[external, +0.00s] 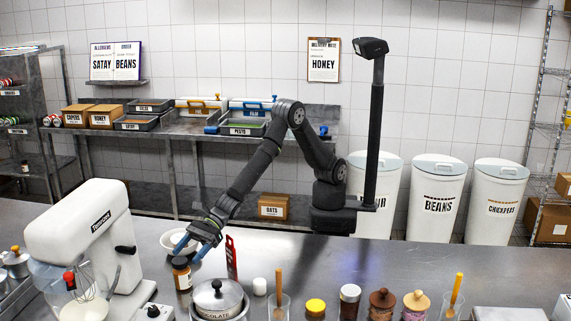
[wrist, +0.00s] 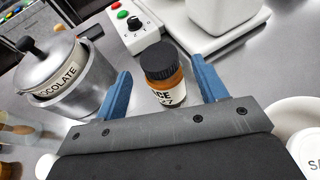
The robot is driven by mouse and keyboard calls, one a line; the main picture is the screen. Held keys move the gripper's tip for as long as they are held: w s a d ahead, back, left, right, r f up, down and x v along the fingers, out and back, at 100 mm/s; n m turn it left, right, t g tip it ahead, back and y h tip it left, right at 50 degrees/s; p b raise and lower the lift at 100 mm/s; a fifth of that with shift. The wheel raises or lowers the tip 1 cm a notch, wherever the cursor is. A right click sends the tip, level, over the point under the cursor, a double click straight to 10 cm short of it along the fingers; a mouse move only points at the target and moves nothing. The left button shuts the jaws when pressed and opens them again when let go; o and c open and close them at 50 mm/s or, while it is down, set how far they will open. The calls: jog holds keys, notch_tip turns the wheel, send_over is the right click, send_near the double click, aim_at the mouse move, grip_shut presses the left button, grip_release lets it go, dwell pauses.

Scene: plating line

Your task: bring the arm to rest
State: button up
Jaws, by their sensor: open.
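My gripper (external: 200,250) hangs low over the steel counter at the front left, pointing down. In the wrist view my gripper (wrist: 162,88) shows two blue fingers spread wide, with nothing held. A small jar (wrist: 164,85) with a dark lid, amber contents and a white label partly reading "CE" stands between and beyond the fingers, apart from both as far as I can see. In the external view this jar (external: 182,274) stands upright on the counter just left of and below the fingertips.
A lidded pot (external: 219,299) marked "CHOCOLATE" stands close in front. A white mixer (external: 85,240) is at left and a white bowl (external: 178,241) behind the gripper. A red upright item (external: 231,257) is just right. Several jars line the front edge. The counter's back right is clear.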

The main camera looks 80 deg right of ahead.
aim_at(176, 263)
jog(key=v, duration=0.6)
jog(key=x, duration=1.2)
jog(key=shift+a+f, duration=0.15)
jog(key=shift+a, duration=0.1)
notch_tip(176, 263, up, 3)
jog(key=shift+d+f, duration=0.1)
jog(key=shift+f, duration=0.1)
jog(key=shift+r, duration=0.35)
jog(key=w+d+r, duration=0.7)
jog(key=d+r, duration=0.1)
jog(key=d, duration=0.3)
jog(key=w+d+f+m+t+h, duration=0.1)
jog(key=w+d+f, duration=0.2)
jog(key=w+d, duration=0.5)
jog(key=w+d+f+m+t, duration=0.1)
jog(key=w+d+f, duration=0.15)
jog(key=d, duration=0.85)
jog(key=w+d+f+m+t+h, duration=0.1)
jog(key=w+d+f, duration=0.1)
jog(key=d, duration=0.9)
jog(key=w+d+f+m+t+h, duration=0.1)
jog(key=w+d+f+m+t, duration=0.1)
jog(key=d, duration=1)
jog(key=shift+w+d+h, duration=0.25)
jog(key=shift+w+h, duration=0.05)
jog(key=shift+w, duration=0.45)
